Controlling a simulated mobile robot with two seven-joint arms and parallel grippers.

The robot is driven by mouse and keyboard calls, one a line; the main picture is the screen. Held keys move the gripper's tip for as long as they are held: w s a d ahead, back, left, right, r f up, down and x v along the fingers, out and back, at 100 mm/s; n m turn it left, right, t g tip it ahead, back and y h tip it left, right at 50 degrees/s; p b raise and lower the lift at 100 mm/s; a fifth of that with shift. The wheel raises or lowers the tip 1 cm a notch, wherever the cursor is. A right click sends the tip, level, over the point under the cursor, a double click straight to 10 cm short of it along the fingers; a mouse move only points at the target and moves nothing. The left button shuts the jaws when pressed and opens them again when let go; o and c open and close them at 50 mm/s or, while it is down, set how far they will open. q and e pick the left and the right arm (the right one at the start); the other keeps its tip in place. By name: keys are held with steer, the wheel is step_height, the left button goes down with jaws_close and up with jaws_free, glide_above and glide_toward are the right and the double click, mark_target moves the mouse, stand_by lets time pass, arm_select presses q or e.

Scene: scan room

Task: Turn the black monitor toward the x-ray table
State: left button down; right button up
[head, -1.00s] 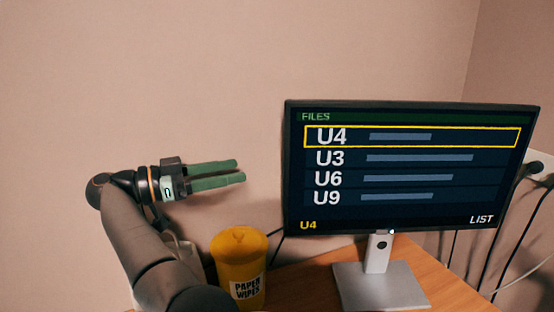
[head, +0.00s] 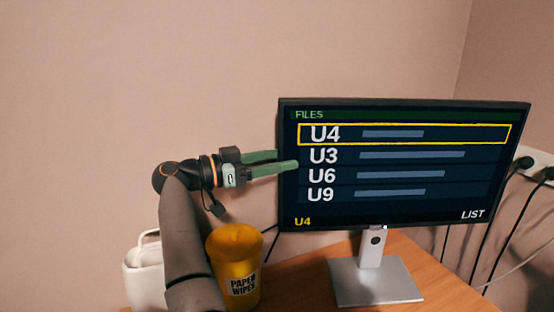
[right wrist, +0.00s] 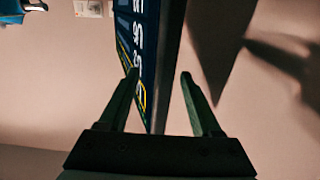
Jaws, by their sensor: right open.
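The black monitor (head: 400,212) stands on a silver stand (head: 375,283) on the wooden desk, its lit file list facing me. My right gripper (head: 287,159) is at the monitor's left edge, with its green fingers apart. One finger passes in front of the screen and the other goes behind the edge. In the right wrist view the monitor's edge (right wrist: 168,65) lies between the two open fingers (right wrist: 159,74); I cannot tell whether they touch it. My left gripper and the x-ray table are not in view.
A yellow paper wipes tub (head: 236,262) stands on the desk (head: 300,290) below my right arm. A white container (head: 143,274) is left of it, partly behind my arm. Black cables plug into a wall socket (head: 533,160) at the right. The wall is close behind the monitor.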

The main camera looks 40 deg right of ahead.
jaws_close()
stand_by(0.5)
stand_by(0.9)
